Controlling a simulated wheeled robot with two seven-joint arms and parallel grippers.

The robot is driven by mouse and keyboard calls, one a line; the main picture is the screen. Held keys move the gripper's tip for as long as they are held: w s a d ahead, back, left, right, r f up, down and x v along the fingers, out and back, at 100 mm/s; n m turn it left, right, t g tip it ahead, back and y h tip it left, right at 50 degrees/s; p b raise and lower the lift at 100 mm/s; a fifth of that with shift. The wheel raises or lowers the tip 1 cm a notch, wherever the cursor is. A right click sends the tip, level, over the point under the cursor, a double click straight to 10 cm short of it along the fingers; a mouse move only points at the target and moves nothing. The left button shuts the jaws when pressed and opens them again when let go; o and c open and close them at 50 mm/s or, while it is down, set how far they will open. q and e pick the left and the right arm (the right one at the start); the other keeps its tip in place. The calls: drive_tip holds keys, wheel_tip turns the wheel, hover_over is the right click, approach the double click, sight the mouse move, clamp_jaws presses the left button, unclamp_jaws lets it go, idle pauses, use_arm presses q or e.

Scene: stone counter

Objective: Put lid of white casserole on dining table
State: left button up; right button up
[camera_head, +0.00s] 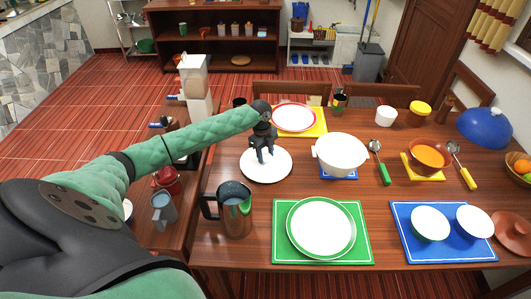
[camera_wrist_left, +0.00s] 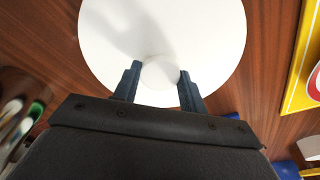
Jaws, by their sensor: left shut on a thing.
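The white round lid (camera_head: 280,172) lies flat at the left part of the dining table (camera_head: 262,200), at or just above the wood; I cannot tell if it touches. My left gripper (camera_head: 264,155) points down over the lid's middle. In the left wrist view, the fingers of my left gripper (camera_wrist_left: 158,82) are closed on the round knob of the lid (camera_wrist_left: 215,40). The white casserole (camera_head: 341,153) stands open to the right of the lid, on a blue mat. My right gripper is not in view.
A steel pitcher (camera_head: 236,210) stands just in front of the lid. A red-rimmed plate (camera_head: 294,117) on a yellow mat is behind it. A white plate (camera_head: 321,228) on a green mat and bowls (camera_head: 430,224) on a blue mat are at the front. A side table with cups adjoins the left.

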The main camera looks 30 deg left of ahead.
use_arm(q)
drive_tip(key=shift+f, duration=0.1)
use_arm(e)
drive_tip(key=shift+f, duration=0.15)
use_arm(q)
drive_tip(key=shift+f, duration=0.1)
drive_tip(key=o, duration=1.1)
drive_tip(key=shift+o, duration=0.2)
drive_tip(key=shift+r, duration=0.2)
wheel_tip(320, 180, up, 12)
drive_tip(key=a+b, duration=0.1)
drive_tip(key=b, duration=0.2)
drive_tip(key=shift+w+a+f, duration=0.15)
drive_tip(key=shift+w+a, duration=0.05)
drive_tip(key=shift+a, duration=0.1)
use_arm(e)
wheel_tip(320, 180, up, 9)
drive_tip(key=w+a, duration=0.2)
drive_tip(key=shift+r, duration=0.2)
